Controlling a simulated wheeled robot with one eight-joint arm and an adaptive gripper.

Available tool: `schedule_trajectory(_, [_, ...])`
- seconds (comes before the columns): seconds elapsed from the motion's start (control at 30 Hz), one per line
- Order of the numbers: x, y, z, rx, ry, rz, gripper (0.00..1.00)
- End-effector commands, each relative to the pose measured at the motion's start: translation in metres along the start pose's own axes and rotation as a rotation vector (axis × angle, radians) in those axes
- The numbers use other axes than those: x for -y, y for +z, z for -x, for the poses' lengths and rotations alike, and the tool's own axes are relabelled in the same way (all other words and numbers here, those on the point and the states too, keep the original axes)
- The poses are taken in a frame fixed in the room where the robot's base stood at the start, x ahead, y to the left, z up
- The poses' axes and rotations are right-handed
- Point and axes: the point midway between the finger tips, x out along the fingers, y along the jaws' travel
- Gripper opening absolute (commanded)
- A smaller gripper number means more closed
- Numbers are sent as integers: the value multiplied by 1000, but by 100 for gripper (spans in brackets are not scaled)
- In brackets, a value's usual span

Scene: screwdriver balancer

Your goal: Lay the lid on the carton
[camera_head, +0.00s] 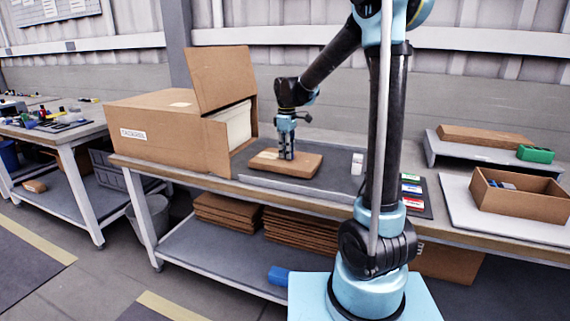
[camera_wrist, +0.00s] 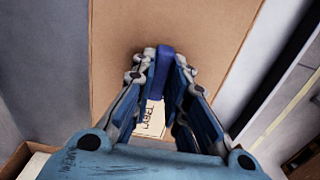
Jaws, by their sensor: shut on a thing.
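My gripper (camera_head: 287,157) points straight down over the work mat and is shut on a small blue grip on top of a flat brown lid (camera_head: 305,165). In the wrist view the blue grip (camera_wrist: 163,72) stands between my fingertips (camera_wrist: 160,88), with the brown lid (camera_wrist: 200,30) beneath. A white label partly reading "TRAY" shows between the fingers. I cannot tell whether the lid touches the mat. An open brown carton (camera_head: 500,203) stands on a pale board at the right, with something grey-blue inside.
A large cardboard box (camera_head: 160,135) with a raised flap stands left of the lid. A raised shelf (camera_head: 465,150) behind the carton bears a brown slab (camera_head: 485,137) and a green item (camera_head: 535,153). Coloured cards (camera_head: 412,190) and a small white block (camera_head: 357,163) lie between.

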Motion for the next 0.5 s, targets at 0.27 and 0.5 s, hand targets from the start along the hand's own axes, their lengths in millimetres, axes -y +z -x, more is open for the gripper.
schedule_trajectory(0.27, [0, 0, 19, 0, -1, 0, 0])
schedule_trajectory(0.5, [1, 0, 34, 0, -1, 0, 0])
